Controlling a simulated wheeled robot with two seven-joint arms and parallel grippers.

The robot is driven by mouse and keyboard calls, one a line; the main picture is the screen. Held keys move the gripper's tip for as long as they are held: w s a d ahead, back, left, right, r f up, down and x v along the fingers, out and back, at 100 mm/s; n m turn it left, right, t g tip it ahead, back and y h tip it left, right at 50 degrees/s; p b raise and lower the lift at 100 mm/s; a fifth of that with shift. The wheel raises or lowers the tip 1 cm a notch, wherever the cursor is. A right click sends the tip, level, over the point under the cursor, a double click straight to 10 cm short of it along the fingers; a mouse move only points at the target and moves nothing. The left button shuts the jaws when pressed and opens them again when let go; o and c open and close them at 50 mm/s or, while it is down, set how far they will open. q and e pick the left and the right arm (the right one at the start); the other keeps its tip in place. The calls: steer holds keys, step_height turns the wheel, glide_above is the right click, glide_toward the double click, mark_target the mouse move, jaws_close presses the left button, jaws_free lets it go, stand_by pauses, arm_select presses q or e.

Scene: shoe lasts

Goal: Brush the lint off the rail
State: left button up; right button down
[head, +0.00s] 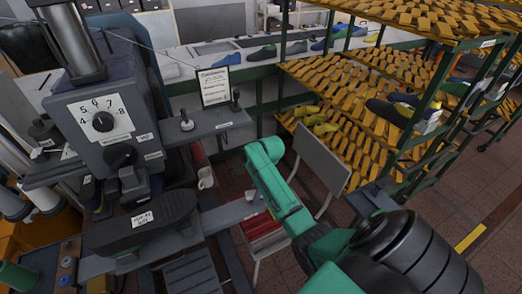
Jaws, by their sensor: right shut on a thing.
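A flat grey rail (225,215) runs from the left machine toward the middle of the head view. A small pale thing (250,195) shows at its right end, beside my green right arm; I cannot tell whether it is lint or something else. My right arm comes in from the lower right and bends down beside the rail's end. The right fingertips, and what they are shut on, are hidden or too small to make out. I cannot pick out a brush. My left gripper is not in view.
The machine (105,125) with a numbered dial stands at left, its black sole-shaped pad (140,222) near the rail. A grey chair (322,160) stands behind my arm. A rack (345,125) of shoe lasts fills the right. Red items (262,230) lie below the rail.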

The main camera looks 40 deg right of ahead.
mark_target(227, 210)
steer(key=shift+w+a, duration=0.4)
steer(key=shift+a, duration=1.25)
steer(key=shift+w+a, duration=0.45)
steer(key=shift+a, duration=1.2)
steer(key=shift+w+a, duration=0.4)
steer(key=shift+a, duration=1.25)
steer(key=shift+w+a+v, duration=0.1)
steer(key=shift+a+v, duration=0.05)
steer(key=shift+v, duration=0.85)
steer(key=shift+w+a+v, duration=0.15)
steer(key=shift+v, duration=0.85)
steer(key=shift+w+a+v, duration=0.1)
steer(key=shift+a+v, duration=0.05)
steer(key=shift+v, duration=0.85)
steer(key=shift+r, duration=0.15)
steer(key=v, duration=0.2)
steer(key=shift+w+a+r, duration=0.15)
steer(key=shift+a+r, duration=0.1)
steer(key=shift+r, duration=0.2)
steer(key=shift+d, duration=0.1)
